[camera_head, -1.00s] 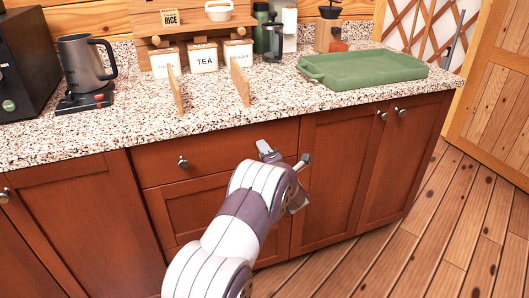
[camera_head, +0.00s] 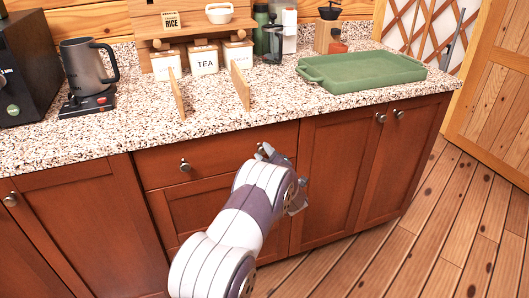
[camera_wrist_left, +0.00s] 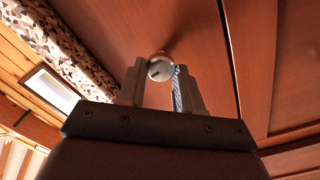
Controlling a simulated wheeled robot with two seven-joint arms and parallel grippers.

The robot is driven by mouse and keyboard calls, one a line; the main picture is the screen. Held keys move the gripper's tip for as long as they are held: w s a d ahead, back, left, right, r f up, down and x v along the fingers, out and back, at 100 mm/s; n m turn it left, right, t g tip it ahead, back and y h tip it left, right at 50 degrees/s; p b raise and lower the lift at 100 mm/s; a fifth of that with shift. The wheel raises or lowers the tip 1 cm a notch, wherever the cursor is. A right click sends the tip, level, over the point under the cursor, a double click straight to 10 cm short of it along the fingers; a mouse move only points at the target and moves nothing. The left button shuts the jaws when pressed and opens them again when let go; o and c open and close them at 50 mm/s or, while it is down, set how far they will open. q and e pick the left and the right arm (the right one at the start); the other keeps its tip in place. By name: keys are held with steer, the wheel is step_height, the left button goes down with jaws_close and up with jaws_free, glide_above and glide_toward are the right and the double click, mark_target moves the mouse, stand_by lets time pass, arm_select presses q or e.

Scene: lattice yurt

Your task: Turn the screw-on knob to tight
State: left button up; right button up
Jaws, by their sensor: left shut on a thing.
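The metal knob (camera_wrist_left: 160,68) sits on the front of the reddish-brown drawer (camera_head: 222,152). It is round and silvery, with a short dark mark on its face in the left wrist view. My left gripper (camera_head: 270,154) is at the right part of the drawer front, and its fingers are shut on the knob from both sides. In the head view the gripper and wrist hide most of this knob. How tight the knob is cannot be told. My right gripper is in neither view.
A second drawer knob (camera_head: 184,165) is to the left. The speckled counter (camera_head: 330,115) overhangs above, with a green tray (camera_head: 362,72), canisters (camera_head: 203,60) and a grey kettle (camera_head: 88,68). Cabinet doors (camera_head: 335,180) flank my arm. The plank floor at right is clear.

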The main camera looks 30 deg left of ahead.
arm_select(q)
steer(key=shift+m, duration=0.9)
steer(key=o, duration=1)
steer(key=shift+o, duration=0.2)
steer(key=shift+d+p, duration=0.1)
steer(key=shift+p, duration=0.2)
steer(key=p+v, duration=0.1)
steer(key=v, duration=1.1)
steer(key=shift+s+d, duration=0.15)
steer(key=shift+s, duration=0.15)
